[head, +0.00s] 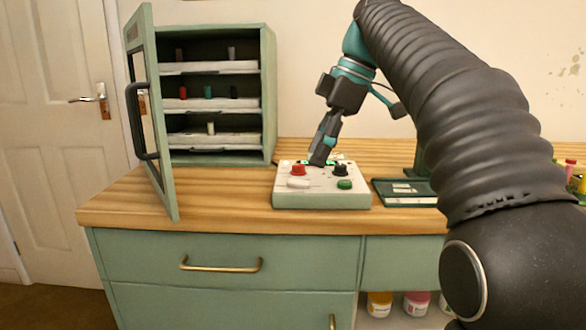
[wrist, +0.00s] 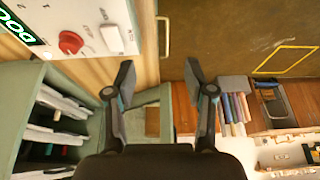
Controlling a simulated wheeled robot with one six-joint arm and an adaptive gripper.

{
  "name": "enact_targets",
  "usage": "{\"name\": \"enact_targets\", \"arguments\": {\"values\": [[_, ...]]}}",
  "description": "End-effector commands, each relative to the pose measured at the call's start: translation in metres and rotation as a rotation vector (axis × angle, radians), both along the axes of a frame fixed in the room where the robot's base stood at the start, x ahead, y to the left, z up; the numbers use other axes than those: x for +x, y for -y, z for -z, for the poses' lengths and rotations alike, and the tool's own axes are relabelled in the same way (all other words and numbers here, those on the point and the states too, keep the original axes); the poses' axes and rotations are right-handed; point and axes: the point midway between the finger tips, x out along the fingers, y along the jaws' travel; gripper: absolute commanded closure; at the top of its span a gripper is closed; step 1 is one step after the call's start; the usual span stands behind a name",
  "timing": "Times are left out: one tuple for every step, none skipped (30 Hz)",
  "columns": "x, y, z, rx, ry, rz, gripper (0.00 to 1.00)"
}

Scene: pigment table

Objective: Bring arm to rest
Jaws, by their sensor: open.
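My gripper (head: 319,159) hangs from my arm at the back edge of a pale control box on the wooden counter, in the head view. In the wrist view my gripper (wrist: 160,72) has its two fingers wide apart with nothing between them. The control box (head: 322,201) carries a red knob (head: 298,169), a black knob (head: 340,169), a white button and a green button. Its corner with the red knob (wrist: 71,42) and a green display (wrist: 18,27) shows at the upper left of the wrist view. Whether the fingers touch the box cannot be told.
A green cabinet (head: 269,95) with its glass door (head: 168,190) swung open stands left of the box, with small vials on its shelves. A dark green tray (head: 405,201) lies to the right. The counter front (head: 230,217) is clear. Jars (head: 379,304) stand below.

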Motion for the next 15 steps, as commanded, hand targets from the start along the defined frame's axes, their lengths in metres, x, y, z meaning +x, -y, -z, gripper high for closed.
{"name": "enact_targets", "arguments": {"values": [[0.000, 0.001, 0.000, 0.000, 0.000, 0.001, 0.46], [0.000, 0.001, 0.000, 0.000, 0.000, 0.002, 0.46], [-0.002, 0.003, 0.001, -0.003, -0.002, 0.023, 0.46], [-0.003, 0.004, 0.002, -0.004, -0.004, 0.038, 0.46], [-0.004, 0.005, 0.003, -0.006, -0.005, 0.053, 0.46], [-0.005, 0.007, 0.004, -0.007, -0.005, 0.074, 0.46], [-0.006, 0.009, 0.005, -0.008, -0.007, 0.089, 0.46], [-0.008, 0.010, 0.006, -0.010, -0.008, 0.105, 0.46], [-0.009, 0.012, 0.008, -0.011, -0.010, 0.127, 0.46], [-0.011, 0.013, 0.009, -0.013, -0.009, 0.145, 0.46], [-0.012, 0.014, 0.010, -0.015, -0.011, 0.162, 0.46], [-0.014, 0.016, 0.012, -0.018, -0.013, 0.187, 0.46], [-0.016, 0.017, 0.014, -0.019, -0.013, 0.206, 0.46], [-0.018, 0.018, 0.016, -0.021, -0.016, 0.227, 0.46], [-0.021, 0.019, 0.018, -0.023, -0.016, 0.255, 0.46]]}}
